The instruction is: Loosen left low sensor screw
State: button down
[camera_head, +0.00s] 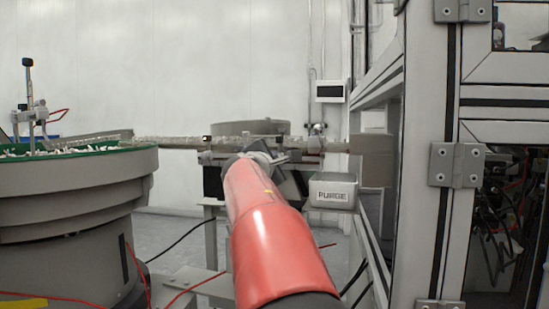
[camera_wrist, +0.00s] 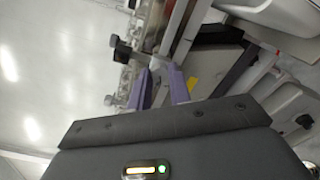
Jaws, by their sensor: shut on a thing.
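My red arm reaches forward in the head view, and my gripper (camera_head: 268,156) is at the feeder track, small and partly hidden by the arm. In the wrist view my gripper (camera_wrist: 158,70) shows two purple fingers. They are shut on a small piece at the track, which I take to be the left low sensor screw; it is mostly hidden between the fingertips. A black knob-like part (camera_wrist: 124,54) stands just left of the fingertips. The dark gripper body covers the lower part of the wrist view.
A large grey bowl feeder (camera_head: 75,200) with a green rim stands at the left. The feeder track (camera_head: 180,143) runs across the back. A PURGE box (camera_head: 333,191) is right of my gripper. A metal frame (camera_head: 425,180) blocks the right side. Red and black cables hang low.

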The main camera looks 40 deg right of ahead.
jog(key=shift+n+p, duration=0.4)
jog(key=shift+n, duration=0.7)
jog(key=shift+f, duration=0.1)
jog(key=c, duration=1.3)
grip_release()
jog(key=b+v, duration=0.1)
jog(key=v, duration=0.6)
jog(key=shift+s+a+b, duration=0.2)
jog(key=shift+a+b, duration=0.15)
jog(key=shift+a, duration=0.05)
